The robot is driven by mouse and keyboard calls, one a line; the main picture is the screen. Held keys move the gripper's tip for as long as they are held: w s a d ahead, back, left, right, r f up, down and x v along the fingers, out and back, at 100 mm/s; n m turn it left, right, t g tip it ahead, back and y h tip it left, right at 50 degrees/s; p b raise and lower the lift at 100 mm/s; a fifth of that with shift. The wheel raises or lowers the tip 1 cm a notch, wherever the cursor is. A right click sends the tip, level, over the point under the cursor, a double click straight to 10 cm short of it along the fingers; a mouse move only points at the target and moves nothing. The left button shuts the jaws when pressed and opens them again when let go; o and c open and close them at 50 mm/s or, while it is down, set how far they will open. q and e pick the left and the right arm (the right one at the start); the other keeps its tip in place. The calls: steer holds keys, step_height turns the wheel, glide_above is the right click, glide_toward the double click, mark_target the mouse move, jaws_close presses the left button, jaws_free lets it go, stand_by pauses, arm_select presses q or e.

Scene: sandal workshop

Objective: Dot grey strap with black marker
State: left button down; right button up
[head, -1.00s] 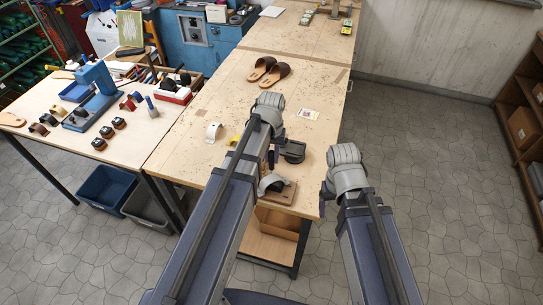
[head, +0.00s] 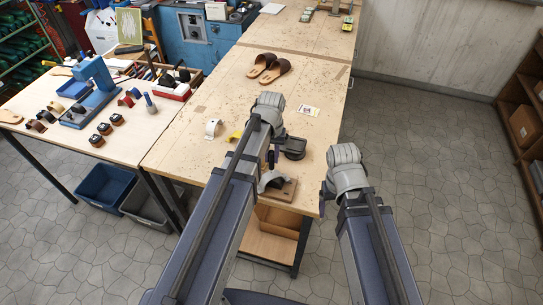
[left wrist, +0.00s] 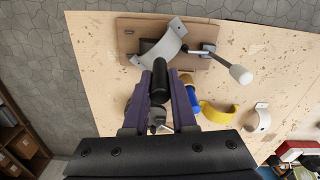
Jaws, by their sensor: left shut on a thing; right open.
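A grey curved strap (left wrist: 163,45) rests on a brown wooden block (left wrist: 130,40) with a lever clamp beside it, ending in a white knob (left wrist: 241,75). In the head view, the strap (head: 270,180) and block (head: 287,191) are at the table's near end, partly hidden by my left arm. My left gripper (left wrist: 160,88) is shut on a black marker (left wrist: 159,78). The marker's far end appears close to the strap's edge; I cannot tell whether they touch. My right gripper (head: 323,195) is open and empty, off the table's right edge.
A yellow strap (left wrist: 219,112) and a white strap (left wrist: 258,120) lie on the table. A blue item (left wrist: 191,98) is partly hidden by a finger. A dark flat object (head: 293,148) lies right of my left gripper. Brown sandals (head: 268,67) lie farther back.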

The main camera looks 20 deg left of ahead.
arm_select(q)
steer(key=shift+f+b, duration=0.6)
steer(key=shift+r, duration=0.1)
stand_by(0.6)
step_height(320, 180, up, 7)
steer(key=p, duration=0.7)
stand_by(0.3)
